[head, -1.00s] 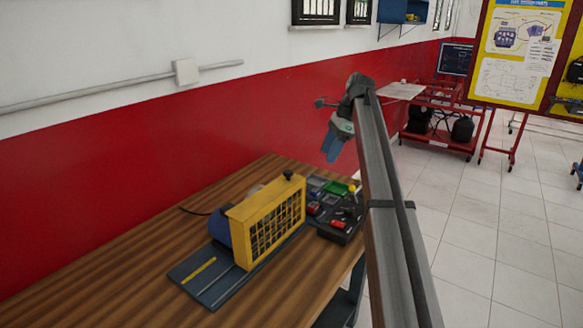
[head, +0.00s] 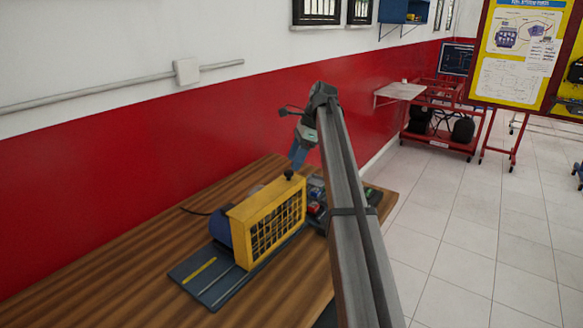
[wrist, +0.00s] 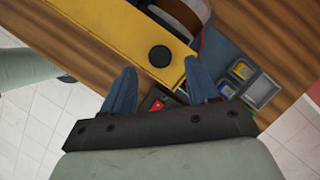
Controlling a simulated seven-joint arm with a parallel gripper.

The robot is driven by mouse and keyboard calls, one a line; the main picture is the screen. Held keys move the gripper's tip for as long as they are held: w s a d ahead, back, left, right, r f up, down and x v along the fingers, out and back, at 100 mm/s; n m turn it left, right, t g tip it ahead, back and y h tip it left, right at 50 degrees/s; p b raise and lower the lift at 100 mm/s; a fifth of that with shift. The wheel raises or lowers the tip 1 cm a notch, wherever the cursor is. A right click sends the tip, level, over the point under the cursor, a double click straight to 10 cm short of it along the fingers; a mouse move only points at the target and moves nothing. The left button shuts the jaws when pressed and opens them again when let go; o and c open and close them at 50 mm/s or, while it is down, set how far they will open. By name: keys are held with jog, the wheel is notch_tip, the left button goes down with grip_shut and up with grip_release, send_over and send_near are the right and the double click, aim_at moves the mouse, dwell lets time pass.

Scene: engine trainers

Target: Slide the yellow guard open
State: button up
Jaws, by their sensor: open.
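The yellow guard (head: 262,226) stands upright on a dark base plate (head: 206,283) on the wooden table, with a mesh front and a black knob (head: 289,174) on its top at the right end. A blue machine (head: 220,230) shows partly behind the guard. My gripper (head: 296,158) points down just above the knob in the head view. In the wrist view my gripper (wrist: 162,82) has its two blue fingers apart and empty, and the round knob (wrist: 161,56) lies just beyond the fingertips, roughly between them. The guard's yellow top (wrist: 115,32) also shows there.
A dark organizer tray (wrist: 240,82) with small coloured parts sits beside the guard, partly hidden by my arm in the head view. The table (head: 120,262) is clear at the left. A red wall (head: 90,200) stands behind it.

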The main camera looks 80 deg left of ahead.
aim_at(289, 171)
jog(key=shift+x, duration=1.85)
grip_shut()
